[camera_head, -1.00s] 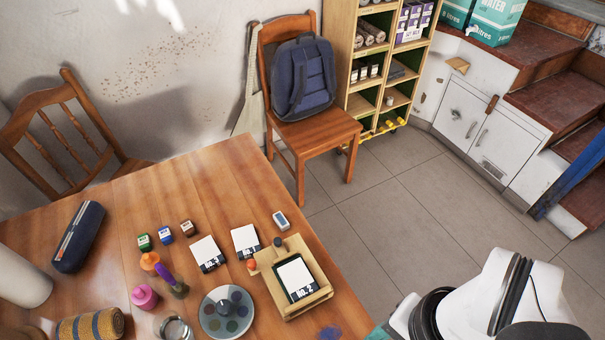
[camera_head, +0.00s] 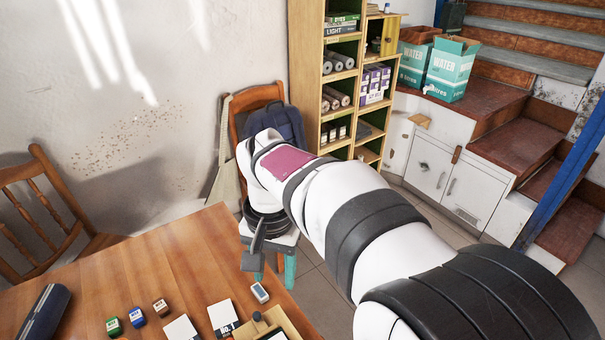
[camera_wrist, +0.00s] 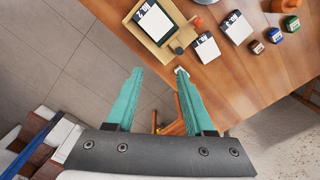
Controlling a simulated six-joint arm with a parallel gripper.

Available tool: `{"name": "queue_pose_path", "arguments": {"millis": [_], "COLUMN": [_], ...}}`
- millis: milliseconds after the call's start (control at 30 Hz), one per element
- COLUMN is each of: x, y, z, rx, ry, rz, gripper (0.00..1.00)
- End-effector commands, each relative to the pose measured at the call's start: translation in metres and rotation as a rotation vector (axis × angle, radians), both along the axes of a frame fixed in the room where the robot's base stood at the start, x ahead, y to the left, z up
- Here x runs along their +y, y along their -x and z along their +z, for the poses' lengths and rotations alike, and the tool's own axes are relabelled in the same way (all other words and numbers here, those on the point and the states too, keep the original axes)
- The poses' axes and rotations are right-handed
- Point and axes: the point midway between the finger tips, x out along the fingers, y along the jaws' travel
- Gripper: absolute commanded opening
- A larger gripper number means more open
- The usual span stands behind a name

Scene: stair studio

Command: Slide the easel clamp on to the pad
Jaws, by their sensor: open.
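The wooden easel (camera_wrist: 157,43) lies on the table near its edge, and holds a white pad (camera_wrist: 153,22) marked No. 2. At one end of it are a dark round knob (camera_wrist: 178,50) and a wooden bar, with a red-orange knob (camera_wrist: 199,22) at the side. I cannot tell exactly which piece is the clamp. In the head view only the easel's end and its dark knob (camera_head: 257,316) show at the bottom edge. My gripper (camera_wrist: 158,72) is open and empty, with teal fingers apart. It is above the table's edge, short of the easel and beside the dark-knob end.
A small white-and-blue block (camera_head: 260,291) lies near the table edge, close to one fingertip in the wrist view. Two loose pads (camera_wrist: 206,47) (camera_wrist: 236,27) and small jars (camera_head: 136,317) stand beside the easel. A chair with a backpack (camera_head: 289,127) stands beyond the table.

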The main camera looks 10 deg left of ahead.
Motion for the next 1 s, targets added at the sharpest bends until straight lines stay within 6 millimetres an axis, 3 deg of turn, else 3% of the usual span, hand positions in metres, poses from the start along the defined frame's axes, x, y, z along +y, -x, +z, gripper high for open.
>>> {"name": "queue_pose_path", "arguments": {"millis": [33, 67, 167, 267, 500, 700, 1000], "x": [0.025, 0.037, 0.055, 0.055, 0.053, 0.054, 0.054], "y": [-0.006, -0.009, -0.012, -0.012, -0.012, -0.012, -0.013], "z": [-0.01, -0.014, -0.023, -0.039, -0.111, -0.157, -0.177], "rx": [-0.005, -0.009, -0.017, -0.016, -0.013, -0.015, -0.019], "ry": [0.011, 0.014, 0.019, 0.021, 0.021, 0.018, 0.016], "rz": [0.037, 0.052, 0.073, 0.074, 0.072, 0.071, 0.072], "gripper": [0.53, 0.53, 0.53, 0.53, 0.53, 0.53, 0.53]}}
